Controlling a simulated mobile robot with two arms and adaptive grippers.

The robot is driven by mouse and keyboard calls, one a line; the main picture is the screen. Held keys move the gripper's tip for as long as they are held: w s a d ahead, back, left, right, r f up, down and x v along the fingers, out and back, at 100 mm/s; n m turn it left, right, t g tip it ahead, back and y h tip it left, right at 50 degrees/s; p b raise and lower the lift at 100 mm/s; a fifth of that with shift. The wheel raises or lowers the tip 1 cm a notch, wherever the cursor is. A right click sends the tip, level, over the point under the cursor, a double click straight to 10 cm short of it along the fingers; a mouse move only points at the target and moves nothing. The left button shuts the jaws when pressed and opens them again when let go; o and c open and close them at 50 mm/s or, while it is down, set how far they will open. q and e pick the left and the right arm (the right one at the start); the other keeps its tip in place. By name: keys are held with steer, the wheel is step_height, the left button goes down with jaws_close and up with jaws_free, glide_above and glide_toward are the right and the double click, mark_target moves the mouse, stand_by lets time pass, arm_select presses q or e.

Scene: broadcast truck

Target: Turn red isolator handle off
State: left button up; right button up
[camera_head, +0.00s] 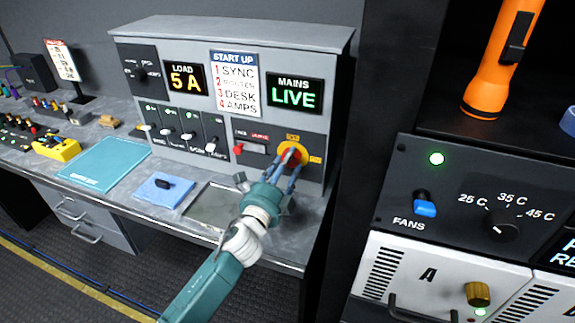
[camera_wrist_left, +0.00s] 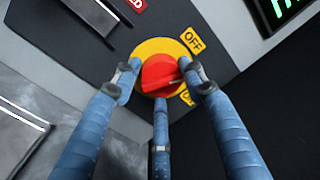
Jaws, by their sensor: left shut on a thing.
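The red isolator handle (camera_wrist_left: 160,74) sits on a round yellow plate (camera_wrist_left: 150,47) on the grey power panel. In the left wrist view an OFF label (camera_wrist_left: 193,40) is beside the plate, and another yellow label is partly hidden by a finger. My left gripper (camera_head: 287,160) reaches the handle from the front, its blue fingers around it. In the left wrist view the fingers (camera_wrist_left: 162,85) close on the handle from both sides, with a third finger below. The MAINS display (camera_head: 294,95) above reads LIVE. My right gripper is not in view.
Several breaker switches (camera_head: 188,135) and a small red switch (camera_head: 239,149) lie left of the handle. A blue pad (camera_head: 150,193) and a teal mat (camera_head: 92,172) lie on the desk. A dark rack with a FANS switch (camera_head: 425,207) stands close at right.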

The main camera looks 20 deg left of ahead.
arm_select(q)
steer(key=shift+a+r+n, duration=0.2)
steer(key=shift+r+n, duration=0.2)
steer(key=shift+n, duration=0.7)
steer(key=shift+f+n+y+b, duration=0.15)
steer(key=shift+n+y+b, duration=0.2)
steer(key=shift+n, duration=1.15)
stand_by(0.4)
stand_by(0.4)
steer(key=o, duration=1.1)
steer(key=shift+a+f, duration=0.1)
steer(key=shift+f, duration=0.1)
steer(key=shift+s, duration=0.1)
steer(key=s, duration=1.1)
steer(key=shift+s+a+f, duration=0.2)
steer(key=shift+s+f, duration=0.2)
